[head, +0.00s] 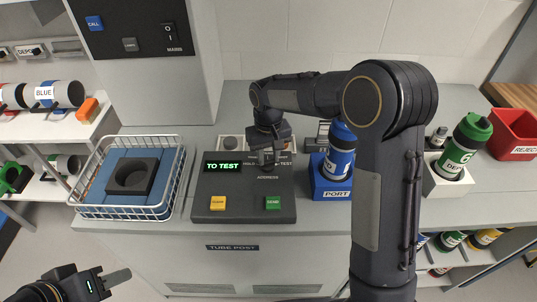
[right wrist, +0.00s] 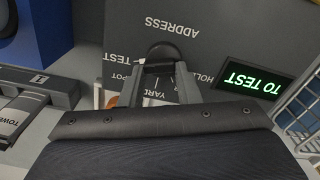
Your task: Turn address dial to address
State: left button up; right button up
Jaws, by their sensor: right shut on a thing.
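The arm and fingers hide part of the dial. My left gripper (head: 110,279) is low at the left, away from the console; its jaw opening is unclear.
The console has a yellow button (head: 218,203) and a green button (head: 273,203). A wire basket (head: 170,198) with a black holder stands left. A green tube (head: 462,148) and red reject bin (head: 515,130) stand further right.

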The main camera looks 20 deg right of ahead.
jog(key=shift+r, duration=0.1)
jog(key=o, duration=1)
jog(key=shift+c, duration=0.2)
notch_tip(320, 180, up, 7)
jog(key=shift+r, duration=0.35)
